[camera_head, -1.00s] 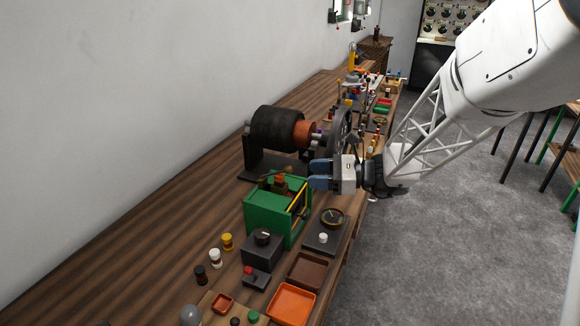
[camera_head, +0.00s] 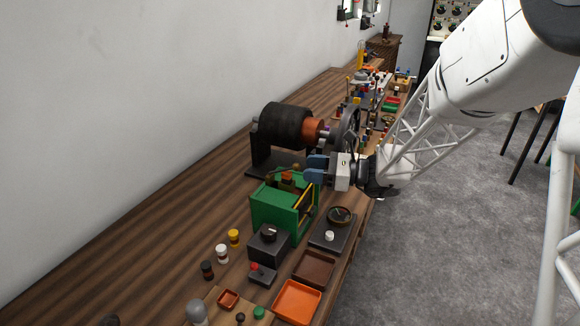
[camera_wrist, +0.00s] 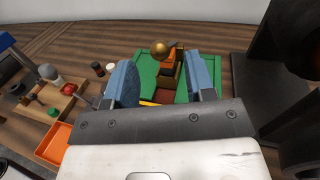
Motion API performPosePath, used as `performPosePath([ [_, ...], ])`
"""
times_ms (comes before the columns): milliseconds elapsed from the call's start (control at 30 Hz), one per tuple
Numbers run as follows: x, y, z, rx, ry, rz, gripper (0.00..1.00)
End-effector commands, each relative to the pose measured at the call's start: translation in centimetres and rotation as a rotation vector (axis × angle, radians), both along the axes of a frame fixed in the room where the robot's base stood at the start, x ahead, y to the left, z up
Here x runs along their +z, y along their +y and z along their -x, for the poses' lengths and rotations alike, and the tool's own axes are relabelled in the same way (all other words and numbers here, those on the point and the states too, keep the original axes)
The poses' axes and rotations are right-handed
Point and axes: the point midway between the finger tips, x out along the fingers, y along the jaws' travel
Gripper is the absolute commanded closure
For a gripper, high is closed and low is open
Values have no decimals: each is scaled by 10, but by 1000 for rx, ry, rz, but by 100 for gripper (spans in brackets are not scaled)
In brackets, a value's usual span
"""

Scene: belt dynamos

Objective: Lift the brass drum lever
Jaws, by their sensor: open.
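The brass drum lever shows in the wrist view as a round brass knob (camera_wrist: 160,48) at the far side of a green box (camera_wrist: 145,72), between and beyond my fingertips. In the head view the green box (camera_head: 275,215) stands on the bench, with the small brass knob (camera_head: 297,167) at its back top beside my fingers. My gripper (camera_head: 313,170) has blue fingers and is at the box's upper right. In the wrist view my gripper (camera_wrist: 162,75) is open, its fingers apart with nothing held. I cannot tell its exact height above the box.
A black drum machine (camera_head: 282,124) with a copper end stands just behind the box. A dark dial instrument (camera_head: 337,222), a black knob box (camera_head: 268,243) and an orange tray (camera_head: 297,301) lie in front. Small bottles (camera_head: 222,253) stand at left. The bench's left side is bare.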

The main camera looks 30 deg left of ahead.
Motion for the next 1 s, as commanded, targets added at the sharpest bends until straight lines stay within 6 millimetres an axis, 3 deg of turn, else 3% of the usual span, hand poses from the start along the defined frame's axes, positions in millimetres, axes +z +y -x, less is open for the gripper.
performPosePath([
  [500, 0, 51, 14, 0, 0, 1, 50],
  [1000, 0, 60, 16, 0, 0, 1, 50],
])
